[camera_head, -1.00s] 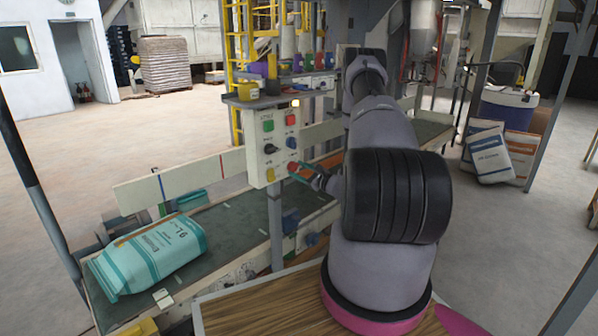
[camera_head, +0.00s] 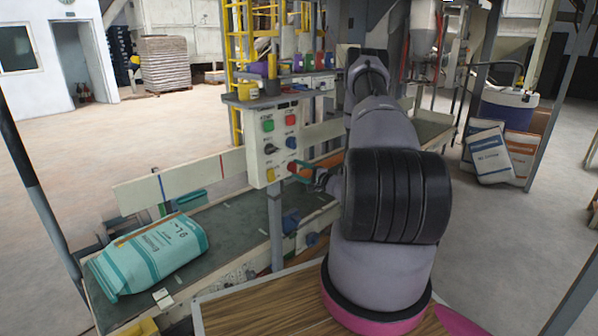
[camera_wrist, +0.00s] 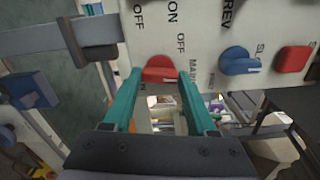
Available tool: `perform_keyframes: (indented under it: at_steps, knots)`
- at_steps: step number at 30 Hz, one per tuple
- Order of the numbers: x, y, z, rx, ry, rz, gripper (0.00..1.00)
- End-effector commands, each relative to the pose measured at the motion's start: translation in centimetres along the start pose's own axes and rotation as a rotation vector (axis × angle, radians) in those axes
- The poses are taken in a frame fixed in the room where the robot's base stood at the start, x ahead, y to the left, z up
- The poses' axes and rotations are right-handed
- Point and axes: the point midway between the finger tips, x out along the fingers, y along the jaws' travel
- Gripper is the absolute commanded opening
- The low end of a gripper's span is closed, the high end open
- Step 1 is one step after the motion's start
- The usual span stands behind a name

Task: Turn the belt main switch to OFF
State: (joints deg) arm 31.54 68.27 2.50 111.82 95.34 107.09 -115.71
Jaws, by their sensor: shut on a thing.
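The control panel (camera_head: 274,145) stands on a post beside the belt. The red main switch knob (camera_wrist: 159,69) is at the panel's lower edge in the wrist view, next to printed ON, OFF and MAIN lettering. My gripper (camera_wrist: 160,76) has its two teal fingers on either side of this knob and is shut on it. Where the knob's pointer aims is hard to tell. In the head view my gripper (camera_head: 298,168) is at the panel's lower right, and its fingers mostly hide the knob.
A teal and white sack (camera_head: 150,255) lies on the belt (camera_head: 235,220). A shelf (camera_head: 275,98) with containers is above the panel.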

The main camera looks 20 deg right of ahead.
Motion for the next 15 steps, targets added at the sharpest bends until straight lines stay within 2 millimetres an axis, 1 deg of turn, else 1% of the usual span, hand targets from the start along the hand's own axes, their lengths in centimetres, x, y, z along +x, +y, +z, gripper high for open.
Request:
perform_keyframes:
  at_steps: [6,15]
  knots:
    - [-0.14,0.14,-0.05,-0.112,0.002,0.003,0.02]
    - [-0.15,0.16,-0.06,-0.182,0.002,0.004,0.02]
